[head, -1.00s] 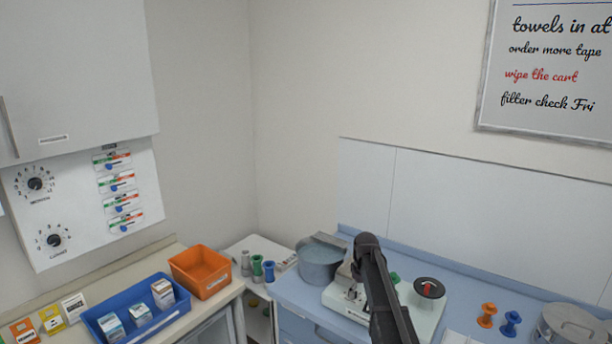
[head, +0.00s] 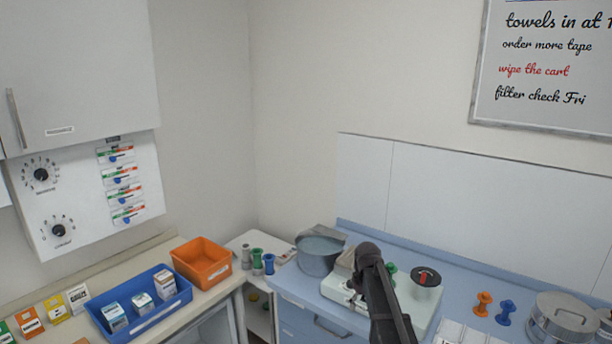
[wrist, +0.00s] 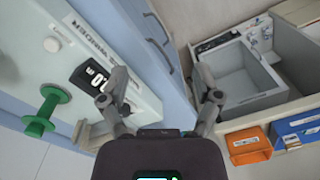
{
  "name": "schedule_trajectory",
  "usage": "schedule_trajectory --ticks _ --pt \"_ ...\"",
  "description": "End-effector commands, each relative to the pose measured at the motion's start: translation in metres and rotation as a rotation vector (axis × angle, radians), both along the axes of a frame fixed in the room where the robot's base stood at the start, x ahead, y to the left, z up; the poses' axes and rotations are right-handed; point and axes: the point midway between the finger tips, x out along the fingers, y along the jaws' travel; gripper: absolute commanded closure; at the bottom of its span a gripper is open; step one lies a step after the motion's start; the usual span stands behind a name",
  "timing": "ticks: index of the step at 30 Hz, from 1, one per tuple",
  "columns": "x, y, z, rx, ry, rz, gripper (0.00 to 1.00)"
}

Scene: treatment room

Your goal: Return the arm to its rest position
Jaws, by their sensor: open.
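The fingertips are hidden in the head view.
A grey pot (head: 320,256) stands left of the warmer. Orange and blue spools (head: 506,312) and a lidded steel pot (head: 562,320) are to the right. An orange bin (head: 200,264) and a blue tray of boxes (head: 140,305) sit on the left counter.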

Motion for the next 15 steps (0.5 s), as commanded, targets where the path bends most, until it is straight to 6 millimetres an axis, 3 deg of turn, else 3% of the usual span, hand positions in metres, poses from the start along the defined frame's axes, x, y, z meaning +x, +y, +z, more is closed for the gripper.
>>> schedule_trajectory --ticks 8,15 --pt "-0.074 0.002 -0.029 -0.009 -0.001 -0.125 0.18" --pt "-0.164 0.004 -0.06 -0.02 -0.005 -0.298 0.18"
